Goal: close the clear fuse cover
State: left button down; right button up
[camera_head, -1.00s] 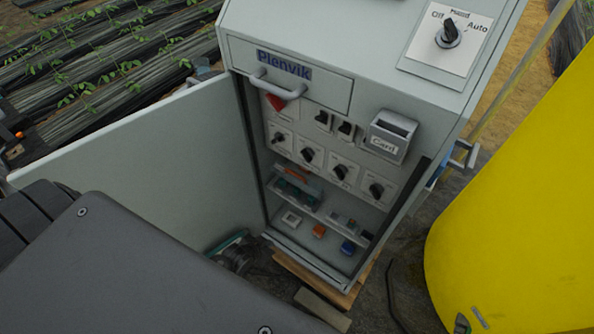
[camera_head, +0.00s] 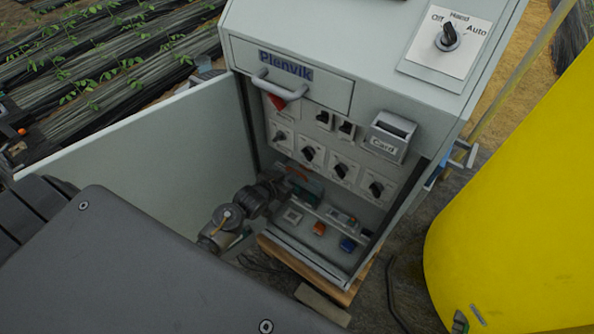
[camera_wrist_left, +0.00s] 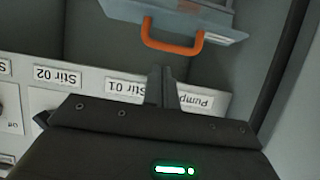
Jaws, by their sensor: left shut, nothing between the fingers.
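The fuse cover (camera_wrist_left: 215,28), a pale bluish panel with an orange handle (camera_wrist_left: 171,40), is at the top of the left wrist view. My left gripper is shut and empty inside the cabinet. In the left wrist view its fingertips (camera_wrist_left: 160,74) are close to the handle, with no clear contact. My right gripper is not in view.
The grey cabinet's door (camera_head: 150,150) stands open at left. Rotary switches (camera_head: 341,172) sit above the shelf, and a card holder (camera_head: 390,137) sticks out at upper right. Small orange and blue blocks (camera_head: 347,245) are lower down. A yellow tank (camera_head: 520,200) stands at right.

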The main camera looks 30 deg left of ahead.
pick_arm(q)
send_over(297, 181)
jog(key=shift+f, duration=1)
